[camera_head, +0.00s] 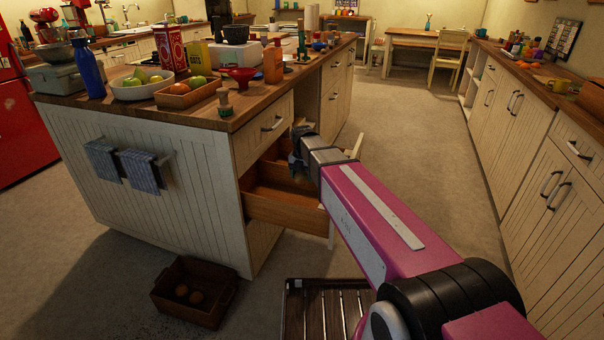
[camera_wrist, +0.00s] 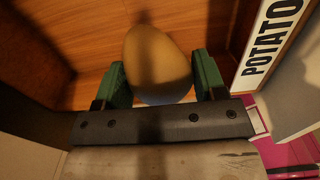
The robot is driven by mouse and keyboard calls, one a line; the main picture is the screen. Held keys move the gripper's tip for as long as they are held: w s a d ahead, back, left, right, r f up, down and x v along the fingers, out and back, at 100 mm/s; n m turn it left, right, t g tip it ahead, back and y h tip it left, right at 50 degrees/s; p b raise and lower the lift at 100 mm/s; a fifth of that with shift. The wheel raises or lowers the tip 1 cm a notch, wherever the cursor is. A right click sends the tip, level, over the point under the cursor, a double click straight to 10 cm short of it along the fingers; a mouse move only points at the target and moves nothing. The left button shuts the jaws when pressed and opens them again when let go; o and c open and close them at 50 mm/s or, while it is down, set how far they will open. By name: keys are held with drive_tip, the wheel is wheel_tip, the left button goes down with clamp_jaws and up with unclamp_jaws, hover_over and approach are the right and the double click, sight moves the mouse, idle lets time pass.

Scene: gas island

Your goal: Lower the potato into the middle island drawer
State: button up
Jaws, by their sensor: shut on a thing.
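The potato (camera_wrist: 157,65) is smooth and brownish, held between the two green fingers of my gripper (camera_wrist: 160,88) in the wrist view. Wooden drawer boards lie behind it, and I cannot tell how far above the drawer bottom it is. In the head view my gripper (camera_head: 303,150) is at the open middle island drawer (camera_head: 285,211), and the potato is too small and dark to make out clearly there. The drawer is pulled out below a closed top drawer (camera_head: 266,126). A white label reading "POTATO" (camera_wrist: 268,42) shows at the right in the wrist view.
A wooden crate (camera_head: 177,307) with round brown items stands on the floor by the island. A slatted rack (camera_head: 322,312) is below my arm. The island top (camera_head: 235,118) is crowded with bowls, fruit and bottles. The aisle floor (camera_head: 405,130) is clear.

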drive_tip(key=shift+f, duration=4.25)
drive_tip(key=shift+f, duration=2.8)
idle(0.4)
drive_tip(key=o, duration=1.1)
drive_tip(key=shift+c, duration=0.2)
